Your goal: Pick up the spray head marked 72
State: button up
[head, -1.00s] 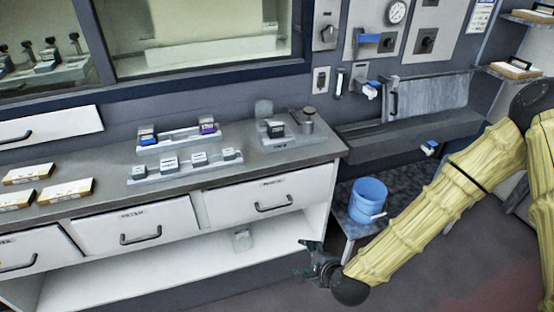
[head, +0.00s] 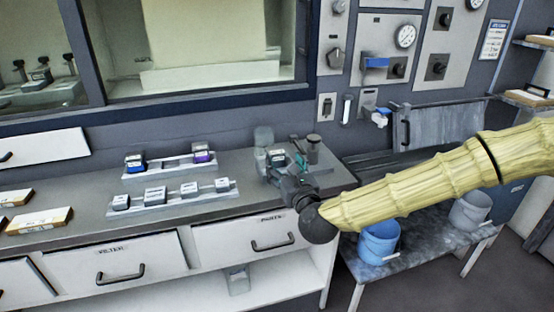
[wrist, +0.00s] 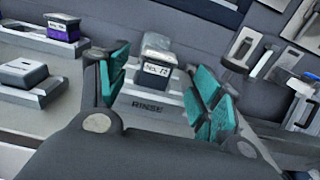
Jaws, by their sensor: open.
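The spray head marked 72 (wrist: 157,62) stands on the grey tray lettered RINSE (wrist: 150,106). In the wrist view its white label faces me and reads No. 72. My gripper (wrist: 160,85) is open, with a teal-padded finger on each side of the view of the spray head. The spray head appears beyond the fingers, and I see no contact. In the head view my gripper (head: 287,165) is over the right end of the counter, at the rinse tray, and largely hides the spray head.
A rack (head: 170,168) holds blue- and purple-marked heads; another rack (head: 172,201) in front holds several grey ones. A round-topped post (head: 313,150) stands close right of my gripper. A blue bucket (head: 378,242) sits on a low bench. A dark wall rises behind the counter.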

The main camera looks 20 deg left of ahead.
aim_at(279, 156)
jog(key=shift+f+p+x, duration=0.2)
jog(key=shift+p+x, duration=0.2)
jog(key=shift+x, duration=1.65)
jog(key=shift+f+p+x, duration=0.2)
jog(key=shift+p+x, duration=0.2)
jog(key=shift+x, duration=1.7)
jog(key=shift+r, duration=0.1)
jog(key=c, duration=1.4)
